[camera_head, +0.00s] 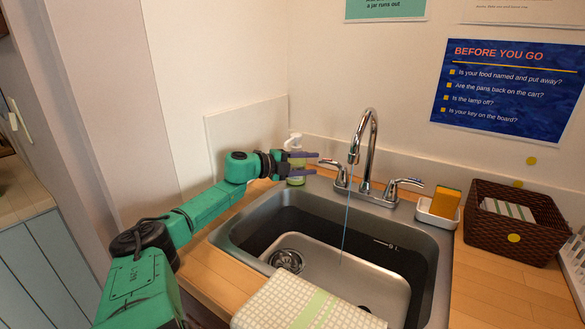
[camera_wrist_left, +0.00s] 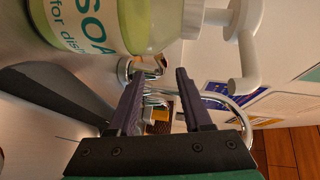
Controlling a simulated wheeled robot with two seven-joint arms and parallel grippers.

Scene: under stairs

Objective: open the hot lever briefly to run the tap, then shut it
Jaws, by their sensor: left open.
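The chrome tap (camera_head: 369,130) stands behind the sink, with a lever on each side. A thin blue stream of water (camera_head: 346,225) falls from its spout into the basin. The left lever (camera_head: 340,178) is close to my left gripper (camera_head: 316,162), which partly overlaps it in the head view. The right lever (camera_head: 404,184) is clear of it. Hot and cold marks are too small to read. My left gripper is open and empty, pointing towards the tap; its two fingers also show in the left wrist view (camera_wrist_left: 158,88), with chrome tap parts between and beyond them. My right gripper is not in view.
A soap pump bottle (camera_head: 296,172) stands right beside my left gripper and fills the top of the wrist view (camera_wrist_left: 90,22). The sink (camera_head: 240,222) has a folded cloth (camera_head: 290,305) at its front. A sponge holder (camera_head: 437,216) and brown basket (camera_head: 485,225) stand right.

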